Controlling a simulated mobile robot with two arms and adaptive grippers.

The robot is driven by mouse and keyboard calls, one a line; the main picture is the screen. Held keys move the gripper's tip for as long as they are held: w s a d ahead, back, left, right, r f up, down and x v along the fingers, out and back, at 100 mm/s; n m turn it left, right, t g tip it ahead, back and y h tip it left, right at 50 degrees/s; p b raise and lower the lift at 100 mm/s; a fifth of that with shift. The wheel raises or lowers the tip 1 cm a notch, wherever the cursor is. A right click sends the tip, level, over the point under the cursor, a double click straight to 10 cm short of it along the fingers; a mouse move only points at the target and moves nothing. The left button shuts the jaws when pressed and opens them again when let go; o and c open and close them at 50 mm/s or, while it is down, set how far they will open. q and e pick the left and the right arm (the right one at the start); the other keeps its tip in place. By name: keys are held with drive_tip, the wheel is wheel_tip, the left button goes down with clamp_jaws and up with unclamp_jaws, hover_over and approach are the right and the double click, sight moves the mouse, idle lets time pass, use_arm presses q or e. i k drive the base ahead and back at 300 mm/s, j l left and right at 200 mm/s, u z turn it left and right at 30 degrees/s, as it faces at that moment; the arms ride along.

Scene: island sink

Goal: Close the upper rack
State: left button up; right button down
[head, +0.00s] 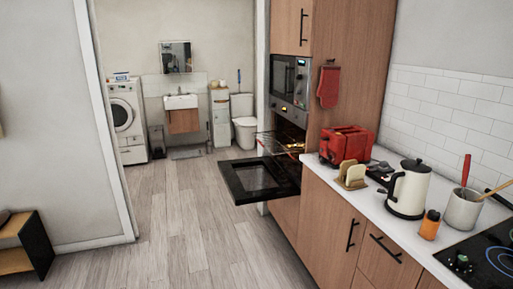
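The only rack in view is a wire rack (280,143) in the oven built into the tall wooden cabinet (345,60), right of the middle in the head view. It looks partly pulled out past the oven opening. The oven door (258,178) is dark glass and hangs open, folded down and reaching out to the left over the floor. I cannot tell whether there is a second rack; the oven's inside is mostly hidden. Neither of my grippers is in view.
A microwave (289,80) sits above the oven. The wooden floor (185,220) is free in the middle.

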sight(258, 139)
drive_tip(key=i+j+u, duration=0.35)
drive_tip(key=i, duration=0.3)
drive_tip(key=i+u, duration=0.35)
drive_tip(key=i, duration=0.3)
drive_tip(key=i+j, duration=0.1)
drive_tip(key=i, duration=1.7)
